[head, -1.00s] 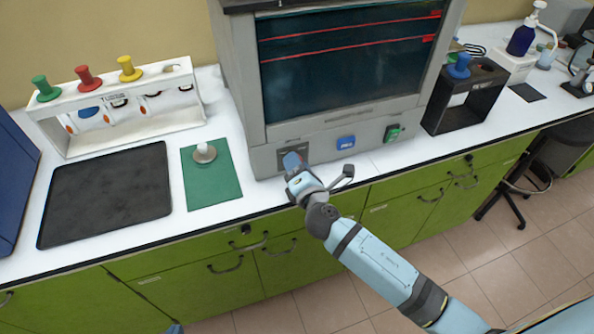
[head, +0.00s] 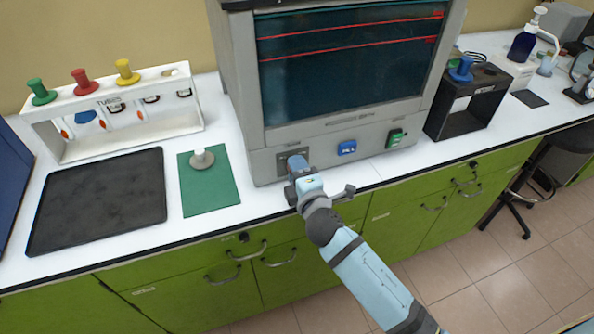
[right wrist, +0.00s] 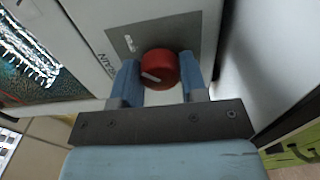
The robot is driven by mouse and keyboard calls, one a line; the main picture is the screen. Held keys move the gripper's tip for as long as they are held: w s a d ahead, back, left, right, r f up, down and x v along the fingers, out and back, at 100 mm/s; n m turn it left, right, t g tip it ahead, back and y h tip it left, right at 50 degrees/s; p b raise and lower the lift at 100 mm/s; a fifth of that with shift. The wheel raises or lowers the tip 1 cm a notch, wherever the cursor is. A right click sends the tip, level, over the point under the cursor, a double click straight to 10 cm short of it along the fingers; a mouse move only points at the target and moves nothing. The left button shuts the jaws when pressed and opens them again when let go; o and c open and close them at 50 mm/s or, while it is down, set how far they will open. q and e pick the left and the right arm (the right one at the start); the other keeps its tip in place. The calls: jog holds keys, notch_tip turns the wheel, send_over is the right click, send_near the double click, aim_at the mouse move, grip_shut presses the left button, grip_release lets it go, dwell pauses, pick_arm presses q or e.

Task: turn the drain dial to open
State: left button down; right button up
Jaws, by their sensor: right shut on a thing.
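The drain dial (right wrist: 157,66) is a red round knob with a white pointer line, seen in the right wrist view on a grey plate whose lettering reads upside down. The line points to the picture's left, slightly up. My right gripper (right wrist: 158,76) has its two blue fingers on either side of the dial and is shut on it. In the head view the right gripper (head: 296,163) is at the lower left of the machine's front panel and hides the dial. The machine (head: 350,75) has a dark window with red lines. My left gripper is not in view.
A blue button (head: 346,148) and a green switch (head: 395,138) sit right of the dial plate. Left are a green mat (head: 212,195) with a white-knobbed piece, a black tray (head: 97,205) and a white rack (head: 60,145). A black stand (head: 440,120) is at the right.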

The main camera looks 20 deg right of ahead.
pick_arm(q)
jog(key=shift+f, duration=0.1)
pick_arm(e)
jog(key=o, duration=0.9)
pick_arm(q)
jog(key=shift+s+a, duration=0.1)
